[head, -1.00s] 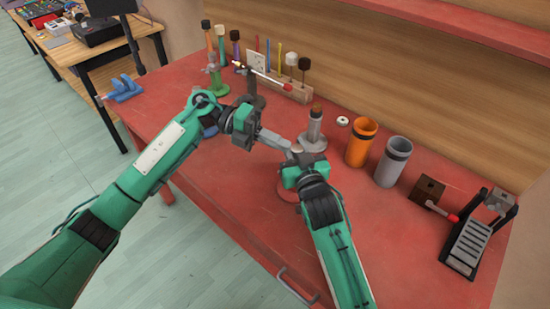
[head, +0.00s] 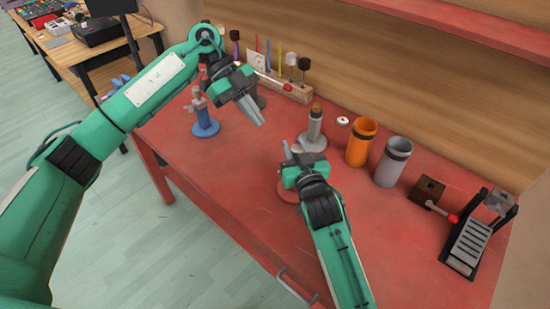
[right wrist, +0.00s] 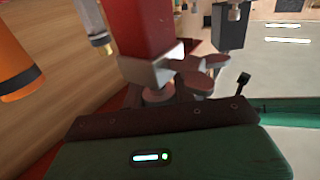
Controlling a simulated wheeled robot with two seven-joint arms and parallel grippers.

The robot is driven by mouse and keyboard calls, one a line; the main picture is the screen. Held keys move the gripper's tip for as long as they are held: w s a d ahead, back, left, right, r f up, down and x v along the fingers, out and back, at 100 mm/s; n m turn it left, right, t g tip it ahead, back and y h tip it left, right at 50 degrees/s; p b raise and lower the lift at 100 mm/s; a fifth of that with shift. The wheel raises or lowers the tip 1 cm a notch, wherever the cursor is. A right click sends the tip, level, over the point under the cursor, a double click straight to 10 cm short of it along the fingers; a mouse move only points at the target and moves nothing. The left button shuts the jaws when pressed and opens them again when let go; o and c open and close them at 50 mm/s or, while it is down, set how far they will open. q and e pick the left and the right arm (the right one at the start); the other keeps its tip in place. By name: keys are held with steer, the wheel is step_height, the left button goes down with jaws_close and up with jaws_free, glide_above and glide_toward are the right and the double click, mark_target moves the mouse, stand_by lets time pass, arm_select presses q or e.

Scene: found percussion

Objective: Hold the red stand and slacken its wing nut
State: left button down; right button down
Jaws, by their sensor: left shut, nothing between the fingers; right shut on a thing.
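The red stand's round base (head: 288,191) shows on the red table in the head view, partly covered by my right gripper (head: 290,150). My right gripper is shut on the stand. In the right wrist view the red post (right wrist: 143,35) rises just beyond my dark gripper body, with a grey collar (right wrist: 150,72) around it. The wing nut (right wrist: 207,72) sticks out at the collar's right side. How far it is turned cannot be told. My left gripper (head: 258,119) is shut and empty, up and to the left of the stand, clear of it.
A blue stand (head: 204,128) is left of my left gripper. A grey stand (head: 314,135), orange tube (head: 360,146) and grey tube (head: 391,165) stand behind and right of the red stand. A pedal (head: 472,240) is at far right. The table front is clear.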

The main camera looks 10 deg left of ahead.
arm_select(q)
steer(key=s+d+f, duration=0.1)
steer(key=d+f, duration=0.1)
steer(key=f, duration=0.3)
steer(key=s+d+f+n, duration=0.1)
steer(key=s+d+f, duration=0.1)
steer(key=f, duration=0.3)
steer(key=shift+s+d+f, duration=0.25)
steer(key=shift+d+f, duration=0.1)
steer(key=shift+d, duration=0.35)
steer(key=shift+w+a+f+g+h, duration=0.15)
steer(key=shift+a+f+g+h, duration=0.3)
steer(key=shift+h, duration=0.45)
steer(key=shift+w+a+f+g+h, duration=0.1)
steer(key=shift+a+f+g+h, duration=0.05)
steer(key=shift+f+g+h, duration=1.5)
steer(key=shift+f+h, duration=0.2)
steer(key=shift+h, duration=0.05)
stand_by(0.6)
